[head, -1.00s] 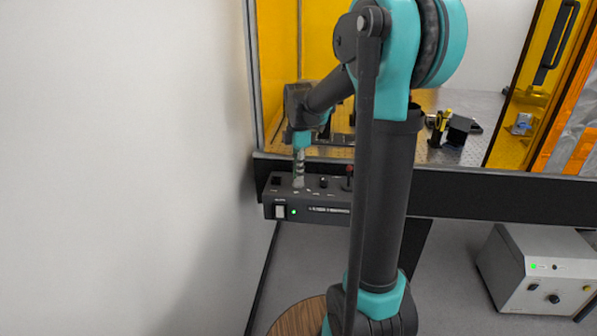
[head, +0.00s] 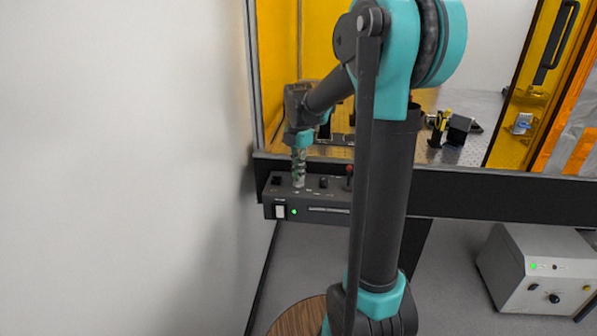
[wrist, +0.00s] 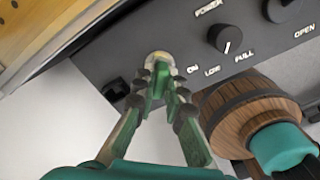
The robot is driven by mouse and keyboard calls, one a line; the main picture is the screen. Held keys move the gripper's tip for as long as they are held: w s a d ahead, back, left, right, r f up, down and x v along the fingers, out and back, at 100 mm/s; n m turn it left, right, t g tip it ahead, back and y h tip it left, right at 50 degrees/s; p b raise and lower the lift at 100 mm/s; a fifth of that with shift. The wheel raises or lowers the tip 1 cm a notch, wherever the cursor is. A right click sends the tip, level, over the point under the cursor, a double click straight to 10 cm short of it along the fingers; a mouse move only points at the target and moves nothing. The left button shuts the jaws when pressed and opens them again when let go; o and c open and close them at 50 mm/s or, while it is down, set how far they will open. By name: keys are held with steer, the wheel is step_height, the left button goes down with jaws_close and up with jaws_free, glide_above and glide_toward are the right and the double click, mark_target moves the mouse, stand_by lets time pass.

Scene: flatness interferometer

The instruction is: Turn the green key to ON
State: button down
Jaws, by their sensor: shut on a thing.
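The green key (wrist: 157,82) stands in a round metal lock on the black control box, at the top centre of the wrist view. My gripper (wrist: 161,88) is shut on the key, with one fingertip on each side of it. The fingers hide part of the key. The white ON label (wrist: 193,70) is just right of the lock. In the head view my gripper (head: 299,182) points down onto the top of the control box (head: 330,210); the key itself is hidden there.
A black power knob (wrist: 225,39), marked LOW and FULL, is right of the key, with another dark knob (wrist: 282,8) beyond it. A red-topped lever (head: 349,172) stands on the box. The white wall (head: 120,170) is close on the left.

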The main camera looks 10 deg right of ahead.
steer(key=shift+n, duration=1.2)
steer(key=c, duration=1.5)
jaws_free()
steer(key=shift+r, duration=3.5)
